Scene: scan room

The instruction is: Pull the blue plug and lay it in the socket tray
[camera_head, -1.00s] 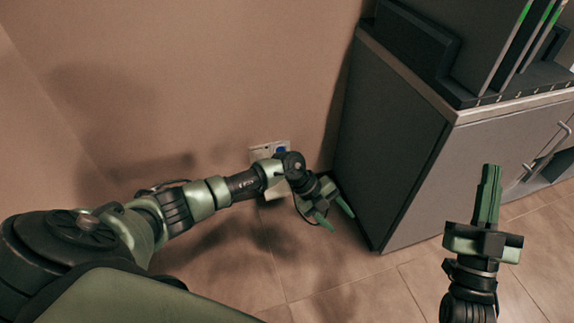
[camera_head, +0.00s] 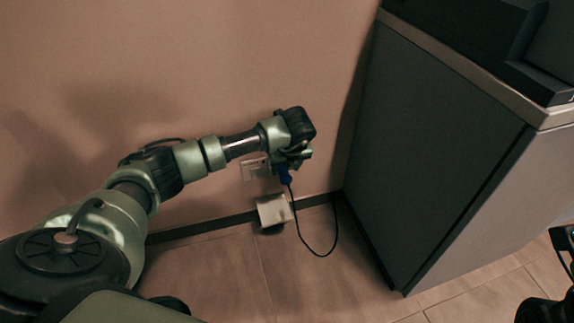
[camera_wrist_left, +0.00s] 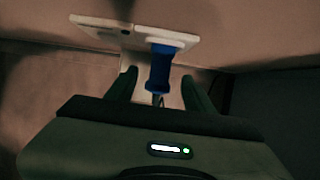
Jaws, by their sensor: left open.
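The blue plug (camera_wrist_left: 160,70) is seated in the right part of the white wall socket plate (camera_wrist_left: 115,32) in the left wrist view. In the head view, the plug (camera_head: 284,174) shows under my left gripper (camera_head: 291,163), with a dark cable looping down from it. My left gripper is open, its fingers (camera_wrist_left: 158,88) on either side of the plug with gaps visible. The white socket tray (camera_head: 273,209) is low against the wall, just below the wall plate (camera_head: 254,168). Only a dark edge of my right gripper (camera_head: 565,245) shows at the right border; its fingers are out of frame.
A dark grey cabinet (camera_head: 430,140) stands close to the right of the plug and tray. The tiled floor (camera_head: 330,275) in front of the tray is clear apart from the hanging cable loop.

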